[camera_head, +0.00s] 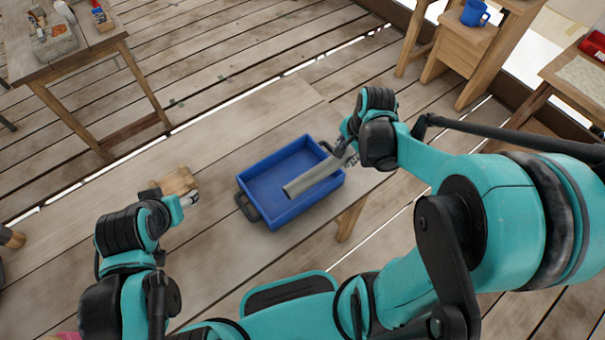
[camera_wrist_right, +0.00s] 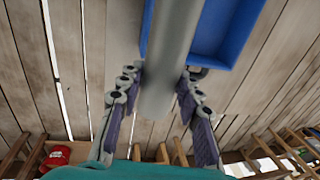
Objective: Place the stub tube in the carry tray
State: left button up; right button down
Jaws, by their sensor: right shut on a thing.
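The stub tube (camera_head: 312,179) is a plain grey cylinder. My right gripper (camera_head: 346,157) is shut on its right end and holds it over the carry tray. In the right wrist view the tube (camera_wrist_right: 170,60) runs between the two finger pads. The carry tray (camera_head: 258,222) is a blue open box with dark handles, on the wooden table. Its blue wall also shows in the right wrist view (camera_wrist_right: 229,45). I cannot tell whether the tube touches the tray. My left gripper (camera_head: 190,199) is at the left, beside a wooden block; its jaw opening is unclear.
The wooden block (camera_head: 176,181) sits on the table left of the tray. The bench top (camera_head: 285,108) behind the tray is clear. Another table (camera_head: 70,60) with a box of items stands at the upper left. A blue mug (camera_head: 474,14) is on a wooden stand at the upper right.

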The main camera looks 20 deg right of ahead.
jog(key=w+a+f+b, duration=0.1)
jog(key=w+a+f, duration=0.1)
jog(key=f, duration=0.1)
jog(key=w+a+f+b, duration=0.2)
jog(key=a+f, duration=0.1)
jog(key=f, duration=0.1)
jog(key=w+a+f+b, duration=0.2)
jog(key=f, duration=0.1)
jog(key=shift+w+a+f, duration=0.15)
jog(key=shift+w+a, duration=0.1)
jog(key=shift+a, duration=0.1)
jog(key=shift+f+b, duration=0.5)
jog(key=c, duration=1)
grip_release()
jog(key=shift+c, duration=0.2)
